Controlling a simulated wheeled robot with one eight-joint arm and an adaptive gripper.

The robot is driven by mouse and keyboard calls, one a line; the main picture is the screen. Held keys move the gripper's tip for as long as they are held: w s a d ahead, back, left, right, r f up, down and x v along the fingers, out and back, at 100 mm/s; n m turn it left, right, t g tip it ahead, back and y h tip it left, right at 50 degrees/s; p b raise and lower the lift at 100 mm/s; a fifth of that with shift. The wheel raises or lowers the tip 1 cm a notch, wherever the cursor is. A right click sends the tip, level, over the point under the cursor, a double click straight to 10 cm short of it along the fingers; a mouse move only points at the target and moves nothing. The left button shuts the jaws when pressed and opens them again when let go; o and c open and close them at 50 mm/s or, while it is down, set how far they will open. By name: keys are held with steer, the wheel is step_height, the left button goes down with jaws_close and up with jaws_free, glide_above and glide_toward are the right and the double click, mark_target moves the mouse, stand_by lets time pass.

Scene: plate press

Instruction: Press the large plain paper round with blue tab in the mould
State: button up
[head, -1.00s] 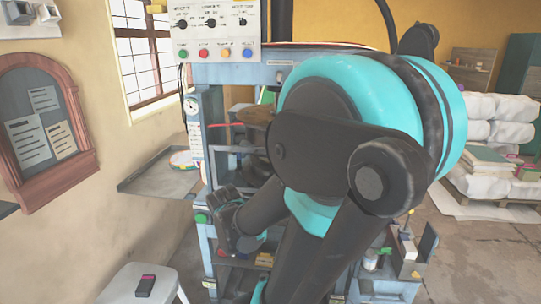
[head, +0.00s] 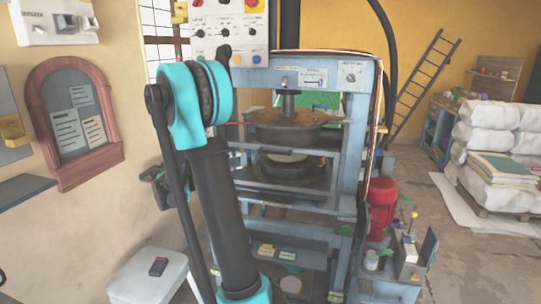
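The blue-grey press (head: 352,150) stands in the middle of the head view. Its dark round upper die (head: 290,125) hangs on a ram, with a gap below it. The dark lower mould (head: 285,175) sits under it. A pale round (head: 287,158) shows in the mould; its size and any blue tab cannot be made out. My gripper (head: 157,186) is at the left of the press, apart from it and partly hidden behind my arm. Its fingers are too small and covered to tell open from shut.
A control panel (head: 230,20) with several coloured buttons hangs at the press's top left. A white stool (head: 150,282) with a small dark and pink object stands front left. A red motor (head: 382,203) and a small bench crowd the right side. Open floor lies further right.

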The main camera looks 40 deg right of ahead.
mark_target(272, 153)
steer(key=d, duration=0.5)
steer(key=s+d, duration=0.1)
steer(key=d, duration=1.1)
steer(key=shift+s, duration=0.2)
steer(key=shift+c, duration=0.6)
jaws_close()
